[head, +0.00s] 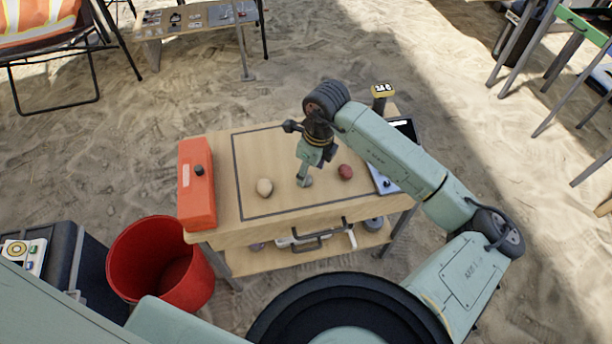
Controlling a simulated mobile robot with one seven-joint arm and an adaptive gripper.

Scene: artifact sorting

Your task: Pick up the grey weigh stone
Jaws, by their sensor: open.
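The grey stone (307,181) lies on the wooden table (222,160), inside the dark outlined square, between a beige stone and a dark red stone. My gripper (304,175) points down right at the grey stone, and its fingers hide part of it. The gripper is open. I cannot tell from this view whether the fingers touch the stone or stand around it. The stone rests on the table surface.
The beige stone (265,187) lies to the left and the dark red stone (345,171) to the right. An orange case (197,190) stands on the table's left edge. A blue-grey device (384,182) lies at the right. A red bucket (160,262) stands on the sand.

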